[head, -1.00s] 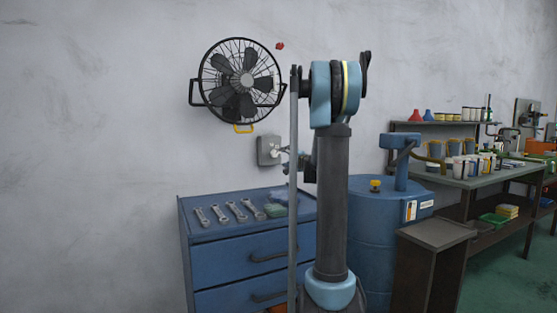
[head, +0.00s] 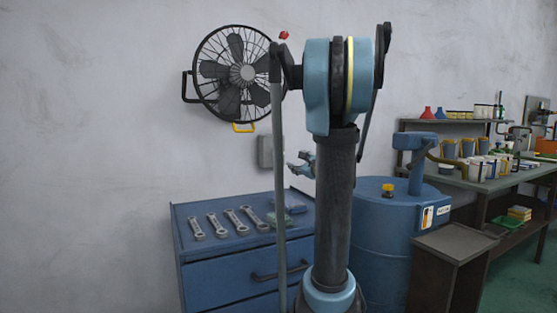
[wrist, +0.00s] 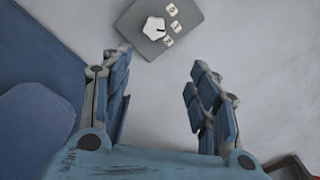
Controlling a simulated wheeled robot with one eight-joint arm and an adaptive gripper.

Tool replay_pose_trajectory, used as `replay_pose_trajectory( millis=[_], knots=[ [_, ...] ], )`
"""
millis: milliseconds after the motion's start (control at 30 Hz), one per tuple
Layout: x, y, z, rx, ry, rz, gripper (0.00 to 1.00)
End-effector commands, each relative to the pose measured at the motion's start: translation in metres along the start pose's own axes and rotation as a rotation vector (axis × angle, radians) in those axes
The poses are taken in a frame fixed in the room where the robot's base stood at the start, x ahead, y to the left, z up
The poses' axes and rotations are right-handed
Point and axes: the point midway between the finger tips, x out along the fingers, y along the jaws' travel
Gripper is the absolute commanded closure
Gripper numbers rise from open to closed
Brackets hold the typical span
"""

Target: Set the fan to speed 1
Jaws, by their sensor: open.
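A black caged fan (head: 240,73) hangs on the wall. Below it a grey switch box (head: 264,151) is on the wall, its right part hidden behind my arm's thin link in the head view. In the wrist view the box (wrist: 162,48) carries a white knob (wrist: 154,27) with several small white label plates beside it, too small to read surely. My gripper (head: 298,168) is right of and slightly below the box. In the wrist view my gripper (wrist: 160,64) is open and empty, its fingers apart and short of the knob, not touching it.
A blue drawer cabinet (head: 215,263) with several wrenches on top stands below the box. A blue barrel (head: 375,240) with a yellow-topped part stands to the right. A workbench (head: 495,183) with containers is further right. The wall left of the fan is bare.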

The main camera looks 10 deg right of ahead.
Motion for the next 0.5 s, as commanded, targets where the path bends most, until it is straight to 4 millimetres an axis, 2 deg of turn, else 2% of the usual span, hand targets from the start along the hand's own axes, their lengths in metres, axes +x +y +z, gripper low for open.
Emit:
replay_pose_trajectory(
  millis=[133,500],
  knots=[
    [0.027,0.012,0.009,-0.001,-0.013,0.017,0.45],
    [0.088,0.019,0.014,-0.003,-0.017,0.023,0.45]
  ],
)
